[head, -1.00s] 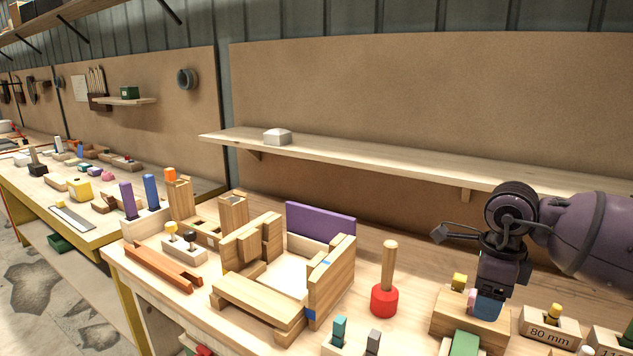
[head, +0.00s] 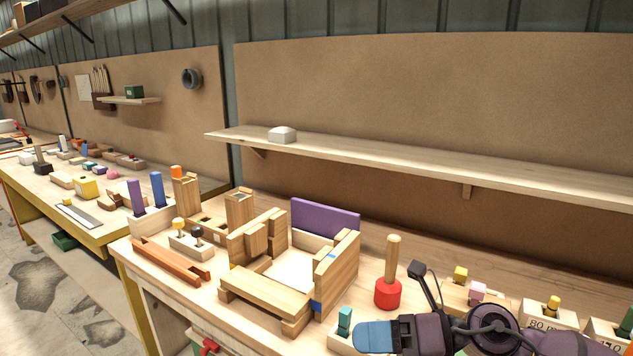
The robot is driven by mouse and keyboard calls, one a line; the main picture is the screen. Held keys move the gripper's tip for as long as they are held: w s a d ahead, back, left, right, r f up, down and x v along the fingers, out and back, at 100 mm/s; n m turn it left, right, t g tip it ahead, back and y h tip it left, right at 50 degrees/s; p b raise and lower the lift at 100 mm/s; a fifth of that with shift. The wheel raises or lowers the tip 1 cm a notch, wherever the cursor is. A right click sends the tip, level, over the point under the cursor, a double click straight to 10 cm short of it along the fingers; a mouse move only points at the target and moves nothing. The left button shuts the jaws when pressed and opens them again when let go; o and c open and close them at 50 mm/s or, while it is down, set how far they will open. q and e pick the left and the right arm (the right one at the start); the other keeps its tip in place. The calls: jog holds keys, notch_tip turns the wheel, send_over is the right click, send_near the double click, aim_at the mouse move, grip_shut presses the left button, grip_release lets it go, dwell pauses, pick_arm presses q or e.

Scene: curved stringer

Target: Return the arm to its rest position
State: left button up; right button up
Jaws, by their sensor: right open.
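My right gripper (head: 377,338) is at the bottom edge, right of centre, with its arm coming in from the lower right. It points left, and its blue fingertip end is in front of the small teal peg and the red-based mallet. It is open and I see nothing held in it. A dark bracket on the wrist sticks up beside the mallet. Part of the hand and forearm is cut off by the lower edge. My left gripper is not in view.
A wooden assembly with a purple panel (head: 325,218) stands on the bench left of the gripper. A mallet (head: 388,292) stands upright close behind it. A teal peg (head: 345,320) is close by. Small blocks and labelled holders (head: 548,315) sit at the right. A long shelf (head: 400,162) runs along the back.

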jog(key=w+d+r+m+t+h, duration=0.2)
jog(key=d+m+t, duration=0.3)
jog(key=m+t, duration=1.15)
jog(key=s+d+f+m+g+h, duration=0.1)
jog(key=s+d+f+m+h, duration=0.1)
jog(key=d+f+m+h, duration=0.2)
jog(key=s+d+f+m+g+h, duration=0.1)
jog(key=d+f+m+h, duration=0.3)
jog(key=m, duration=0.5)
jog(key=s+d+f+m+g+h, duration=0.2)
jog(key=s+d+f+m+h, duration=0.1)
jog(key=d+f+m+h, duration=0.2)
jog(key=shift+d+f+m+h, duration=0.1)
jog(key=shift+f+m+h, duration=0.15)
jog(key=shift+m+h, duration=0.4)
jog(key=shift+f+m+h, duration=0.2)
jog(key=shift+m+h, duration=0.1)
jog(key=shift+h, duration=0.55)
jog(key=s+d+f+m+g, duration=0.1)
jog(key=s+f+m+g, duration=0.1)
jog(key=s+f+g, duration=0.35)
jog(key=s+f+m+g, duration=0.2)
jog(key=s, duration=0.6)
jog(key=s+d+f+m+g, duration=0.1)
jog(key=s+f+m+g, duration=0.15)
jog(key=s, duration=0.35)
jog(key=w+f+n+t+y, duration=0.1)
jog(key=w+f+t, duration=0.6)
jog(key=f, duration=0.4)
jog(key=shift+w, duration=0.15)
